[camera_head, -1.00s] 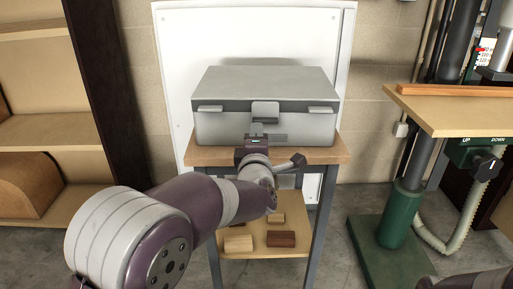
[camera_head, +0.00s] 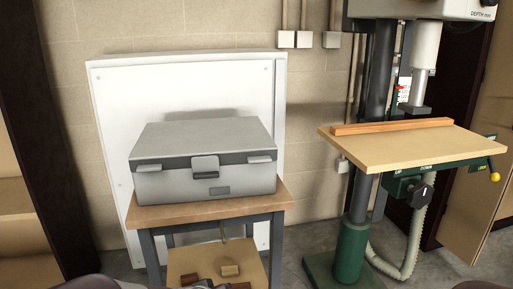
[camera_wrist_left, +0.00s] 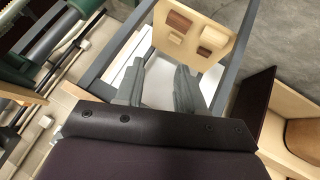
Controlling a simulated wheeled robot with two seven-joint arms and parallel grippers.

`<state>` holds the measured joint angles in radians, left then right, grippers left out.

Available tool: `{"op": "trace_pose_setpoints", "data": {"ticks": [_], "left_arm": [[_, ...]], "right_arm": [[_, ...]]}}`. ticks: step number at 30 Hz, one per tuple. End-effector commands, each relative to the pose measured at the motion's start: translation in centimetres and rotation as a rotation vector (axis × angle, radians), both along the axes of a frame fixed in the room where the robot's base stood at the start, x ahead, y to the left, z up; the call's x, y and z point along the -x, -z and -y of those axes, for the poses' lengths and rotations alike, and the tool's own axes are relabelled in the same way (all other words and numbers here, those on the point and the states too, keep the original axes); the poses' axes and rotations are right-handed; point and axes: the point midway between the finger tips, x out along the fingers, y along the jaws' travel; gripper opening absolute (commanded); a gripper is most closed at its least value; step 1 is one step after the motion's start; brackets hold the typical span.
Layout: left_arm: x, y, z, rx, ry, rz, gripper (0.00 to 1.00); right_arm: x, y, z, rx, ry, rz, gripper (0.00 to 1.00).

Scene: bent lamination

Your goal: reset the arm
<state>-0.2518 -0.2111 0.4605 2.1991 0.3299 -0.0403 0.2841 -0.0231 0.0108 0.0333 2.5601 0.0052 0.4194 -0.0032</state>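My left gripper (camera_wrist_left: 160,85) shows in the left wrist view with its two grey fingers apart and nothing between them. In the head view only small dark parts of my left arm show at the bottom edge, below the bench. A grey toolbox (camera_head: 205,160) with a shut lid and a front latch (camera_head: 205,167) stands on a small wooden-topped bench (camera_head: 160,215), apart from my left gripper. My right gripper is out of view; only a sliver of my right arm shows at the bottom right.
The bench's lower shelf (camera_wrist_left: 225,22) holds several small wood blocks. A white panel (camera_head: 110,120) leans on the wall behind. A drill press with a wooden table (camera_head: 415,145) stands at the right. Shelving stands at the far left. Floor shows between bench and press.

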Motion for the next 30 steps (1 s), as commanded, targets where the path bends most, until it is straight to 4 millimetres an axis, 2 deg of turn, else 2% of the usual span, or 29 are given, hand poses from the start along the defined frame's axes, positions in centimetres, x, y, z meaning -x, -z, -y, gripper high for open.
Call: {"op": "trace_pose_setpoints", "data": {"ticks": [1, 3, 6, 8, 9, 10, 17, 21, 24, 27, 30], "left_arm": [[2.3, 1.7, -0.9, -0.086, 0.095, -0.102, 0.38], [6.1, 3.9, -2.5, -0.199, 0.238, -0.257, 0.38], [11.1, 5.7, -5.4, -0.307, 0.385, -0.454, 0.38], [13.5, 6.4, -7.6, -0.336, 0.403, -0.555, 0.38], [13.1, 6.5, -9.3, -0.316, 0.337, -0.572, 0.38], [13.0, 3.0, -8.8, -0.321, 0.351, -0.561, 0.38], [13.0, -7.0, -8.6, -0.321, 0.354, -0.556, 0.38], [12.9, -14.0, -8.5, -0.32, 0.353, -0.555, 0.38], [12.9, -18.1, -8.5, -0.32, 0.352, -0.555, 0.38], [12.9, -20.1, -8.5, -0.32, 0.352, -0.555, 0.38], [12.9, -20.5, -8.5, -0.32, 0.352, -0.555, 0.38]], "right_arm": [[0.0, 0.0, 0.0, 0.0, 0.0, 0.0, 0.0], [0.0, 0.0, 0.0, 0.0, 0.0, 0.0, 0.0], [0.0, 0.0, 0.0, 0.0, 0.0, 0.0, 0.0], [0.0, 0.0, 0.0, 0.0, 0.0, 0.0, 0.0], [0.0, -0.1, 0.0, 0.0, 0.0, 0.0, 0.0], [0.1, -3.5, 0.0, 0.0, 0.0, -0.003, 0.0], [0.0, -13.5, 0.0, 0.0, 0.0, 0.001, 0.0], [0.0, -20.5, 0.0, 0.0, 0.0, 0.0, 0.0], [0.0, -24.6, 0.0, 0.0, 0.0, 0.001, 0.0], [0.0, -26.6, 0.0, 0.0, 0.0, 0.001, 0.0], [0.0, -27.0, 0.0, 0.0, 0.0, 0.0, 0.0]]}}
